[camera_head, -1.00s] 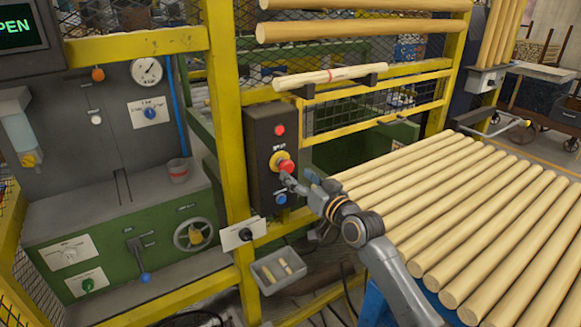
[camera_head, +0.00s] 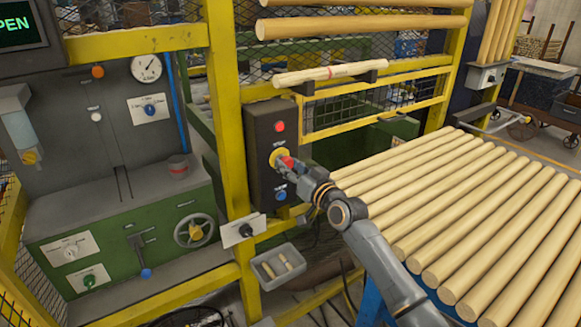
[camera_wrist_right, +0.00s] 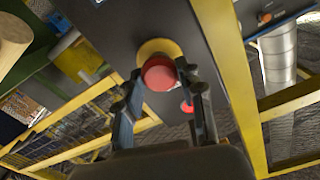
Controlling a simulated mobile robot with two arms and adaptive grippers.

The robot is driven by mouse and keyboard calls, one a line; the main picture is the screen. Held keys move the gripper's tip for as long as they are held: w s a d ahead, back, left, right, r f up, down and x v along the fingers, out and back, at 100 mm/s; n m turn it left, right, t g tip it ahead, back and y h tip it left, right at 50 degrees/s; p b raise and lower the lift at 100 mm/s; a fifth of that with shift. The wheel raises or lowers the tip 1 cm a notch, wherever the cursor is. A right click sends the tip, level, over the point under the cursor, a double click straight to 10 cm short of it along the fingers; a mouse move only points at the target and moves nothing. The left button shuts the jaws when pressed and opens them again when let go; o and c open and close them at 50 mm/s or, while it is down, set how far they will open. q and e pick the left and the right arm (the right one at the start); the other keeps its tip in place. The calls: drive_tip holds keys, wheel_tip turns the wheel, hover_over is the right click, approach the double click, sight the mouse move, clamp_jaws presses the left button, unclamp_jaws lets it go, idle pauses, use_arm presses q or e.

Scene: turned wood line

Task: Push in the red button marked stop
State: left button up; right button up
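The red mushroom stop button (camera_head: 286,161) stands out from a yellow collar on the dark control box (camera_head: 262,187). It also shows in the right wrist view (camera_wrist_right: 158,73). My right gripper (camera_head: 291,169) is at the front of this button and partly covers it. In the right wrist view the two fingers are spread and empty, with the button's red face between or just beyond the fingertips. I cannot tell whether they touch it. My left gripper is not in view.
A smaller red button or lamp (camera_head: 280,127) sits above and a blue button (camera_head: 281,195) below on the same box. Yellow frame posts (camera_head: 228,120) stand beside it. Rows of wooden rods (camera_head: 450,215) lie right. A grey tray (camera_head: 278,268) hangs below.

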clamp_jaws()
drive_tip(key=shift+w+a+b, duration=0.1)
drive_tip(key=shift+w+b, duration=0.1)
drive_tip(key=shift+b, duration=0.35)
drive_tip(key=shift+w+a+b, duration=0.2)
drive_tip(key=shift+w+b, duration=0.05)
drive_tip(key=shift+b, duration=0.05)
drive_tip(key=shift+w+a+r, duration=0.1)
drive_tip(key=shift+w, duration=0.2)
drive_tip(key=shift+r, duration=0.1)
drive_tip(key=o, duration=0.9)
unclamp_jaws()
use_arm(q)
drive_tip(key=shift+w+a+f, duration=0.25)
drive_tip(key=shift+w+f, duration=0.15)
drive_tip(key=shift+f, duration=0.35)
use_arm(e)
drive_tip(key=shift+o, duration=1.4)
drive_tip(key=shift+w+a, duration=0.1)
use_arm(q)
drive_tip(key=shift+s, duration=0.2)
use_arm(e)
drive_tip(key=shift+f, duration=0.2)
